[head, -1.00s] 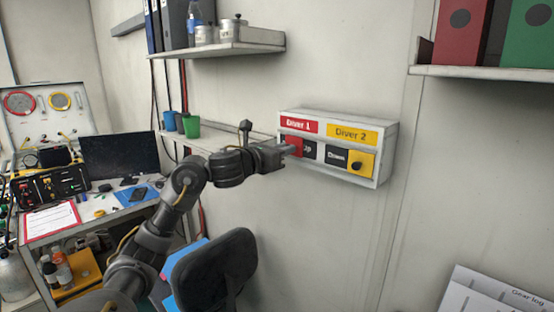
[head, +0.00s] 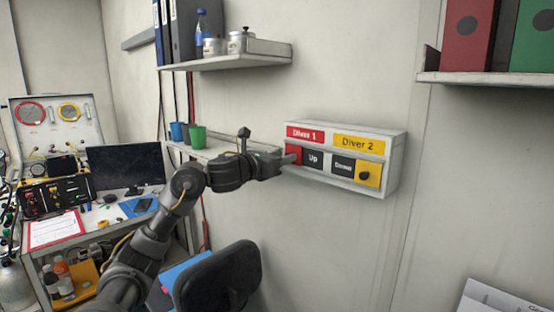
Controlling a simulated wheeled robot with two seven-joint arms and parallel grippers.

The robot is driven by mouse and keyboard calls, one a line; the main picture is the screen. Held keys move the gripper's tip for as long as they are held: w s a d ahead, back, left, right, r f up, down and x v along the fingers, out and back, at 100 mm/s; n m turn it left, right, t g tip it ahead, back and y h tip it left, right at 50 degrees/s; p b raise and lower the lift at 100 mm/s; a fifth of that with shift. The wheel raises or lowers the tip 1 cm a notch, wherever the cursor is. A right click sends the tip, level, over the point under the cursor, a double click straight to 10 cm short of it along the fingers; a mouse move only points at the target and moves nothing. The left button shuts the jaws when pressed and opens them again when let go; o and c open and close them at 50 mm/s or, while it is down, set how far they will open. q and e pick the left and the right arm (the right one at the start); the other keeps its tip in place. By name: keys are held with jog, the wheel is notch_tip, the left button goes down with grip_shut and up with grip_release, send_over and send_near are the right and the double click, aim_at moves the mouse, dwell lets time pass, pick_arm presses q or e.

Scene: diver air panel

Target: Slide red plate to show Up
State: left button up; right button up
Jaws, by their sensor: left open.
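A white wall box carries a red Diver 1 label (head: 305,134) and a yellow Diver 2 label (head: 359,144). Below, the red plate (head: 293,151) sits at the far left of the row, partly hidden by my left gripper. The black Up sign (head: 313,159) shows in full to the right of the red plate. The black Down sign (head: 343,166) shows beside a yellow plate (head: 369,173) with a dark knob. My left gripper (head: 291,160) is open, its tips at the red plate; whether they touch it is unclear. My right gripper is out of view.
A wall shelf (head: 230,60) with binders and tins is above left. A lower shelf (head: 215,148) with cups is behind my left arm. A black chair (head: 220,280) stands below. Wall around the box is bare.

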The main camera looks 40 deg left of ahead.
pick_arm(q)
jog(key=s+b, duration=0.5)
jog(key=s, duration=0.5)
jog(key=shift+s+a, duration=0.4)
jog(key=shift+a, duration=0.05)
